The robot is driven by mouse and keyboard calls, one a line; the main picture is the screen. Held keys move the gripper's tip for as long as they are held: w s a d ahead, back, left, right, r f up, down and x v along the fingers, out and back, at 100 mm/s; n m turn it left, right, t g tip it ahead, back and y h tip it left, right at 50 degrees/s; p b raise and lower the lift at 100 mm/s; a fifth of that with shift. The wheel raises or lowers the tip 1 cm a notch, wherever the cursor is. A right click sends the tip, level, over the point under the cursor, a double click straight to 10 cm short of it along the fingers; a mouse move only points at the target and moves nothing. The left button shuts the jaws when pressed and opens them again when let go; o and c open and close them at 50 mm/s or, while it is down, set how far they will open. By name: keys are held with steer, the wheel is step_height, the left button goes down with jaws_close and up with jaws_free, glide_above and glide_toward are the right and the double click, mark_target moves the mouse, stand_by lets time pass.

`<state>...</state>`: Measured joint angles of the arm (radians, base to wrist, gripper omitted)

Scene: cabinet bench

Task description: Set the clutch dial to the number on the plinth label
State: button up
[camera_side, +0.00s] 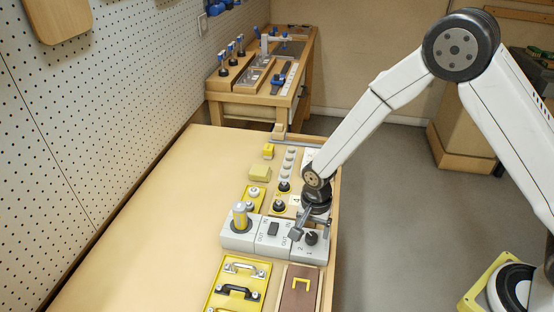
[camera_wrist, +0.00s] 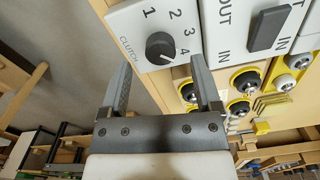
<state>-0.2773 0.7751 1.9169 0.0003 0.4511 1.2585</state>
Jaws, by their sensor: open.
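The clutch dial (camera_wrist: 159,47) is a round black knob on a white panel marked CLUTCH, with 1, 2, 3 and 4 around it. In the side view the dial (camera_side: 311,239) is at the right end of a row of white panels. Its pointer is too small to read surely. My gripper (camera_wrist: 162,65) is open, its fingers apart on either side of the dial's place in the wrist view, with nothing between them. In the side view my gripper (camera_side: 308,228) is just above the dial panel. A small white label (camera_side: 296,201) behind the panels bears what looks like a 4.
Black and white round knobs stand behind. Yellow plates with handles (camera_side: 240,285) and a brown plate (camera_side: 299,290) lie in front. The bench's left side is clear.

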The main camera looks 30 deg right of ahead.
mark_target(312, 236)
steer(key=shift+r, duration=2.45)
steer(key=shift+s+d+r, duration=0.15)
steer(key=shift+d+r, duration=0.1)
steer(key=shift+r, duration=0.05)
steer(key=s+d+r+n+t, duration=0.2)
steer(key=s+d+r+n, duration=0.6)
steer(key=s+d+n, duration=0.3)
steer(key=shift+s+r+t, duration=0.25)
steer(key=shift+s+t, duration=0.05)
steer(key=shift+s, duration=0.05)
